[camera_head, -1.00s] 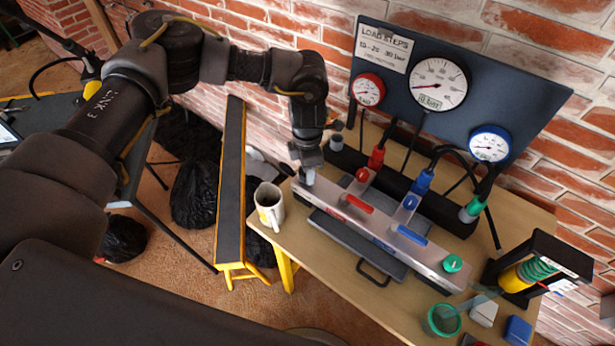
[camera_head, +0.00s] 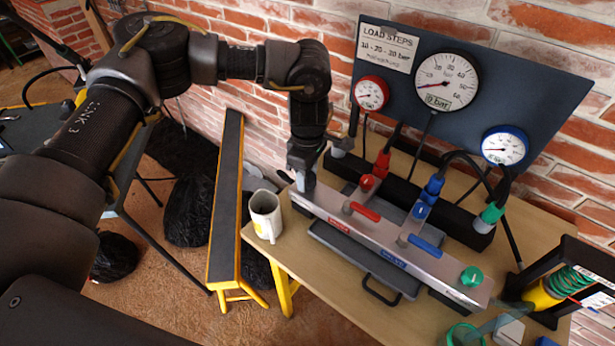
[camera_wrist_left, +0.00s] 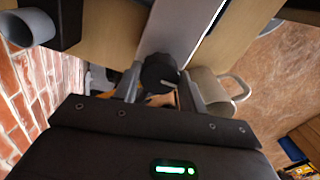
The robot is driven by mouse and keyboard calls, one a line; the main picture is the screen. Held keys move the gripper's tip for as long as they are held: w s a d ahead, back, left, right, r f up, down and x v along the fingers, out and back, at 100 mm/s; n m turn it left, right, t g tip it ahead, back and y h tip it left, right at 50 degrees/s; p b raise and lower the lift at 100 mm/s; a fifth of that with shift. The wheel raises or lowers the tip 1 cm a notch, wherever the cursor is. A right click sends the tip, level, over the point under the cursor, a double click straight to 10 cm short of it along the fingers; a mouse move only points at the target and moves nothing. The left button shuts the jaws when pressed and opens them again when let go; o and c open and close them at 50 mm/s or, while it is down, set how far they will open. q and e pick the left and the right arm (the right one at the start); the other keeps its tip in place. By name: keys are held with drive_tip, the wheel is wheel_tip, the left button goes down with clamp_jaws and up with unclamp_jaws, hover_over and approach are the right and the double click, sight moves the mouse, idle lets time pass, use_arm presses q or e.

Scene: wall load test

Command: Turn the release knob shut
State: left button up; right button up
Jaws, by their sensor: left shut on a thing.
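A silver valve block (camera_head: 390,244) lies along the bench, with a red lever (camera_head: 364,211), a blue lever (camera_head: 425,244) and a green knob (camera_head: 471,276). My left gripper (camera_head: 305,182) points down at the block's left end. In the left wrist view a black round knob (camera_wrist_left: 158,72) sits on the block (camera_wrist_left: 182,30) between the fingers of my left gripper (camera_wrist_left: 160,92), which is shut on it. The fingers hide this knob in the head view. My right gripper is not in view.
A white mug (camera_head: 266,215) stands close beside my left gripper, at the bench's left edge. A dark gauge panel (camera_head: 545,85) stands behind, the large gauge (camera_head: 446,81) near zero. Hoses run behind the block. A green-coiled device (camera_head: 565,285) is at the right.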

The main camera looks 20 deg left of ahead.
sight(308, 176)
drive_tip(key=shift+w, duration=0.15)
use_arm(q)
drive_tip(key=shift+r+m, duration=0.1)
drive_tip(key=shift+m, duration=0.2)
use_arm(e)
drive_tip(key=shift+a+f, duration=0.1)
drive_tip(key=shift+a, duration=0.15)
use_arm(q)
drive_tip(key=o, duration=1)
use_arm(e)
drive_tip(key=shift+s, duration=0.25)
use_arm(q)
wheel_tip(308, 176, up, 11)
drive_tip(key=shift+d+f+b, duration=0.1)
drive_tip(key=shift+f+b, duration=0.05)
drive_tip(key=shift+b, duration=0.4)
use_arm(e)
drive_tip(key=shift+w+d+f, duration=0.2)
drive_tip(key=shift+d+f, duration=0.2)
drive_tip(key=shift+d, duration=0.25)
